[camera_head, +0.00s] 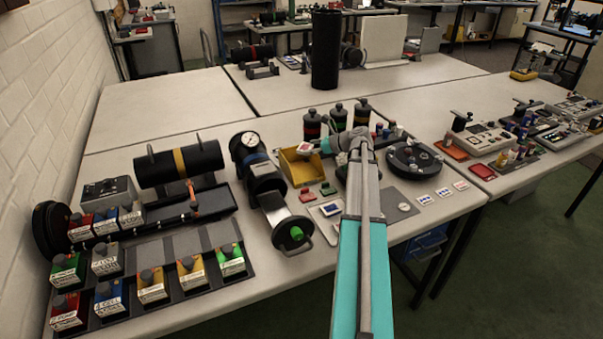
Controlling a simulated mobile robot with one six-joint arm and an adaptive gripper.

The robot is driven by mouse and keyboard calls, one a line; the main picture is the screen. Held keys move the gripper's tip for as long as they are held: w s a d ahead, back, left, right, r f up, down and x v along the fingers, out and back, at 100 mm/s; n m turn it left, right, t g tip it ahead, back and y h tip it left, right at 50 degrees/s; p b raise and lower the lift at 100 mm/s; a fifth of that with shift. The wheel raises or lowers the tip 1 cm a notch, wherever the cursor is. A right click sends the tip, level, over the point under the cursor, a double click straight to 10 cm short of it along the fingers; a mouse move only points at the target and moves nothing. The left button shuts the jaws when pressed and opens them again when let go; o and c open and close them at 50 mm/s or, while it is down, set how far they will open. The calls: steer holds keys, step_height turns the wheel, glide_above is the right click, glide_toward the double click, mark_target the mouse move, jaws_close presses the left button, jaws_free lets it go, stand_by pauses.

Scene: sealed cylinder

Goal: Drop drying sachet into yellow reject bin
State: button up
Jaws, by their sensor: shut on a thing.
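The yellow reject bin (291,172) stands on the table left of my arm, its open top facing up. My gripper (311,147) is at the bin's upper right, just over its back rim in the picture. It is shut on a small white sachet with a red mark (303,149), which shows above the bin's opening. The fingers are small here and partly hidden. The exact height of the sachet over the bin cannot be told.
A round dark turntable (414,158) is to the right.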

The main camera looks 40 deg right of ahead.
steer(key=shift+f+b, duration=0.45)
steer(key=shift+f, duration=0.25)
steer(key=o, duration=0.7)
steer(key=shift+r, duration=0.15)
